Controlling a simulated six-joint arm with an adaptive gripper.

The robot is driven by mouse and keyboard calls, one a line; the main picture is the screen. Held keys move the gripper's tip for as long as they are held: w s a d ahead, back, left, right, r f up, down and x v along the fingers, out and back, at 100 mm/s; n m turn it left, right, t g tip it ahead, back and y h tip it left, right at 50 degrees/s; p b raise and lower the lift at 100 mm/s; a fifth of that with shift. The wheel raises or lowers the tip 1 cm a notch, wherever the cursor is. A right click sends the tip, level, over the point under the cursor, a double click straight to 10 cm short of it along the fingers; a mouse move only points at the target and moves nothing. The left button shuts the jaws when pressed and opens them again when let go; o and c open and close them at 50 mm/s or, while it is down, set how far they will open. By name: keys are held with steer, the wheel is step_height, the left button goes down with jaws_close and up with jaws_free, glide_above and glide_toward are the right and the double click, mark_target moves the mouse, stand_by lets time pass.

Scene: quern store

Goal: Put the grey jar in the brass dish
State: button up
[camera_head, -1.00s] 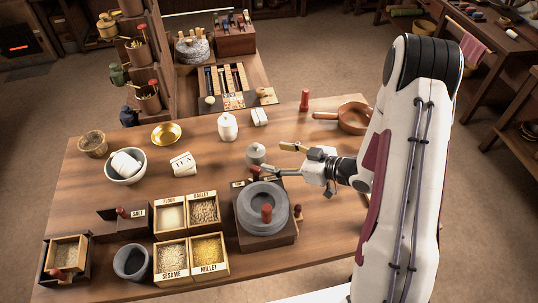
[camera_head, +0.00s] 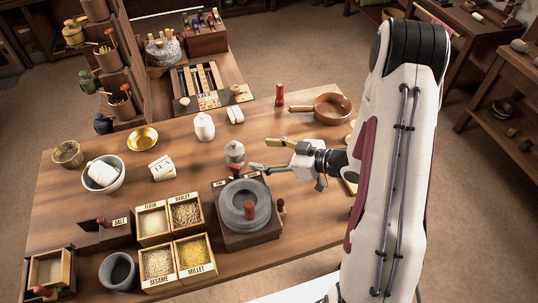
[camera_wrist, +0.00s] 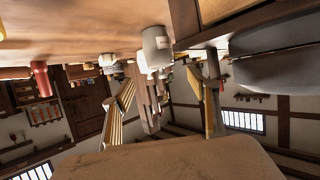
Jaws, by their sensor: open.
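The grey jar (camera_head: 234,154), lidded with a small knob, stands upright on the table just behind the quern. My gripper (camera_head: 262,153) is to its right, its fingers apart and pointing towards it, with nothing between them. In the wrist view, which is upside down, the grey jar (camera_wrist: 157,46) shows ahead, beyond the open fingers of my gripper (camera_wrist: 163,84). The brass dish (camera_head: 143,138) is at the back left of the table and looks empty. I cannot make it out surely in the wrist view.
The quern (camera_head: 246,207) stands close in front of the jar. A brown pan (camera_head: 332,107) lies behind my gripper.

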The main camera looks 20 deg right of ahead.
steer(key=shift+w, duration=0.1)
steer(key=w+d+r+m+h, duration=0.1)
steer(key=w+d+r+h, duration=0.3)
steer(key=d+r+h, duration=0.4)
steer(key=s+d+r+m+h, duration=0.2)
steer(key=s+r+m+h, duration=0.3)
steer(key=r, duration=0.7)
steer(key=s+a+r+m+g+y, duration=0.1)
steer(key=s+a+r, duration=0.1)
steer(key=s, duration=0.6)
steer(key=s+a+r+m+g+y, duration=0.1)
steer(key=s+a, duration=0.4)
steer(key=s, duration=0.4)
steer(key=s+a+r+m+g+y, duration=0.1)
steer(key=s+a+r, duration=0.1)
steer(key=s, duration=0.7)
steer(key=shift+s+a+r+g+y, duration=0.3)
steer(key=shift+a+r+g, duration=0.1)
steer(key=shift+a, duration=0.5)
steer(key=shift+o, duration=0.5)
steer(key=shift+w, duration=0.1)
